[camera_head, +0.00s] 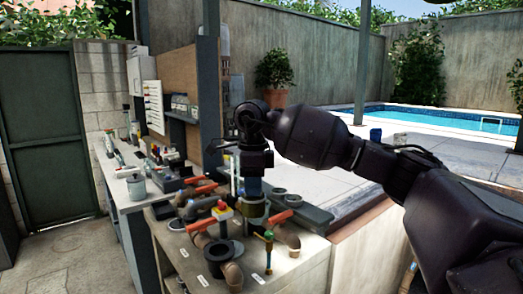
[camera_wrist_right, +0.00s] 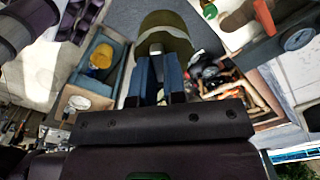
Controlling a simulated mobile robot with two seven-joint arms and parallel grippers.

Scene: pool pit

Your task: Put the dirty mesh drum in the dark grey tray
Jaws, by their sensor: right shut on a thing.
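My right gripper (camera_head: 253,194) is above the pipe-covered bench, pointing down. Its blue fingers are shut on the mesh drum (camera_head: 254,208), a short olive-brown cylinder. In the right wrist view the drum (camera_wrist_right: 166,31) shows beyond the fingertips (camera_wrist_right: 163,65). I cannot tell whether its underside touches anything. A long, low dark grey shape that looks like the tray (camera_head: 314,216) lies just right of and behind the drum, with grey rings by it. The gripper and drum hide part of that area. My left gripper is not in view.
Orange-handled valves (camera_head: 201,223) and copper pipe elbows (camera_head: 233,275) crowd the front bench around the drum. A black flanged pipe (camera_head: 217,250) stands at front left. A second bench (camera_head: 124,190) with a white pot runs behind left. A pool (camera_head: 430,115) lies far right.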

